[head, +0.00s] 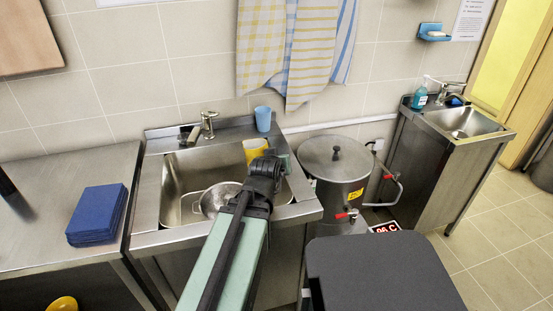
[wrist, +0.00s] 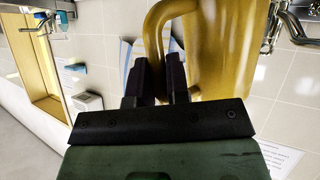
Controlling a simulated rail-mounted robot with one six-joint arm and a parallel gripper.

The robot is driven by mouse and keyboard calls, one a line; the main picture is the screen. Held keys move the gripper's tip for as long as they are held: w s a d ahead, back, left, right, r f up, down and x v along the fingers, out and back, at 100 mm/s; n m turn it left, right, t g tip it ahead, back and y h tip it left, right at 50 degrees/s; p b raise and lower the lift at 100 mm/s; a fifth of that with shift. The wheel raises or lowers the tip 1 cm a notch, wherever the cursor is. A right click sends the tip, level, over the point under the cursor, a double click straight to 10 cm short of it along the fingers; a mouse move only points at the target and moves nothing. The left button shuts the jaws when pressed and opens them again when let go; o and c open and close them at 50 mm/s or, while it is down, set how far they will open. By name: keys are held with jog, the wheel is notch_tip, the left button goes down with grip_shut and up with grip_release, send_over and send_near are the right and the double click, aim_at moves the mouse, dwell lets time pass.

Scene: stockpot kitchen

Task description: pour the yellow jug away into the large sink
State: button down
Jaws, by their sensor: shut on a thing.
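The yellow jug (head: 254,148) is at the back right of the large sink (head: 180,176) in the head view, partly hidden behind my gripper and wrist. In the wrist view the jug (wrist: 212,50) is close up and fills the top right. My gripper (wrist: 160,88) is shut on the jug's handle (wrist: 153,45), with the dark fingers on both sides of it. The view from the wrist is strongly tilted. The jug's mouth and contents are hidden.
A metal colander or pot (head: 217,198) sits in the large sink. A blue cup (head: 263,118) stands on the rim behind, right of the tap (head: 208,122). A lidded stockpot (head: 336,165) stands to the right, and a small hand sink (head: 464,122) beyond. Blue cloths (head: 97,214) lie on the left counter.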

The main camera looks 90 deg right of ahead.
aim_at(255, 144)
notch_tip(255, 144, up, 3)
jog(key=n+g+y+p, duration=0.1)
jog(key=p, duration=0.2)
jog(key=shift+r+y+p, duration=0.15)
jog(key=shift+y+p, duration=0.15)
jog(key=shift+p, duration=0.1)
jog(key=shift+w+d+r+n+y+p, duration=0.15)
jog(key=shift+d+r+n+y+p, duration=0.15)
jog(key=shift+n+p, duration=0.15)
jog(key=shift+w+d+r+n+g+y+p, duration=0.4)
jog(key=shift+r+n+g+y+p, duration=0.2)
jog(key=shift+g+y+p, duration=0.3)
jog(key=shift+w+d+f+n+g+y, duration=0.15)
jog(key=shift+w+d+n+g+y, duration=0.3)
jog(key=shift+w+d+g, duration=0.1)
jog(key=shift+w+d+f+n+g+y, duration=0.15)
jog(key=shift+w+d+n+g+y, duration=0.25)
jog(key=shift+w+d+g, duration=0.1)
jog(key=w+d+f+n+g+y+b, duration=0.1)
jog(key=b, duration=0.1)
jog(key=w+d+f+n+g+y+b, duration=0.1)
jog(key=w+d+b, duration=0.1)
jog(key=shift+w+g, duration=0.1)
jog(key=shift+g, duration=0.15)
jog(key=w+d+n+g+y+b, duration=0.2)
jog(key=w+d+n+g+b, duration=0.1)
jog(key=w+d, duration=0.2)
jog(key=shift+w+r+n+g+b, duration=0.25)
jog(key=shift+r+n+g+b, duration=0.05)
jog(key=shift+r+g, duration=0.15)
